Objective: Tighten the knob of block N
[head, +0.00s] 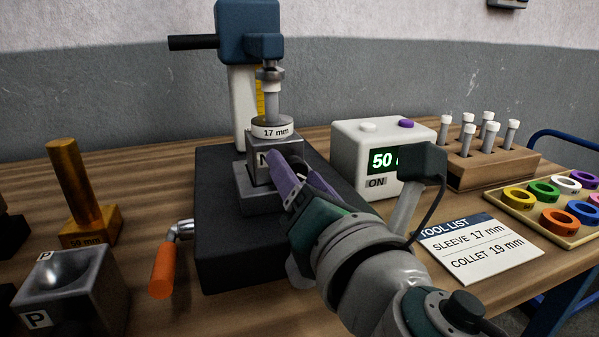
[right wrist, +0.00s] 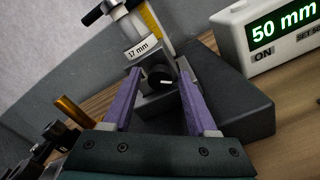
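Block N (head: 262,160) is a grey metal block on the dark base of the press, marked with an N partly covered by my finger. A collar labelled 17 mm (head: 276,131) sits on top of it. Its black round knob (right wrist: 160,77), with a light mark, shows in the right wrist view; in the head view my gripper hides it. My right gripper (head: 286,162) reaches the block's front. In the right wrist view its purple fingers (right wrist: 160,74) stand apart, one on each side of the knob, with gaps visible. My left gripper is not in view.
The press (head: 215,240) has an orange-handled lever (head: 162,270) at its left. A display box (head: 350,150) reads 50 and ON. A tool list card (head: 480,247), a pin rack (head: 500,168) and a ring tray (head: 525,218) lie right. Block P (head: 90,290) stands front left.

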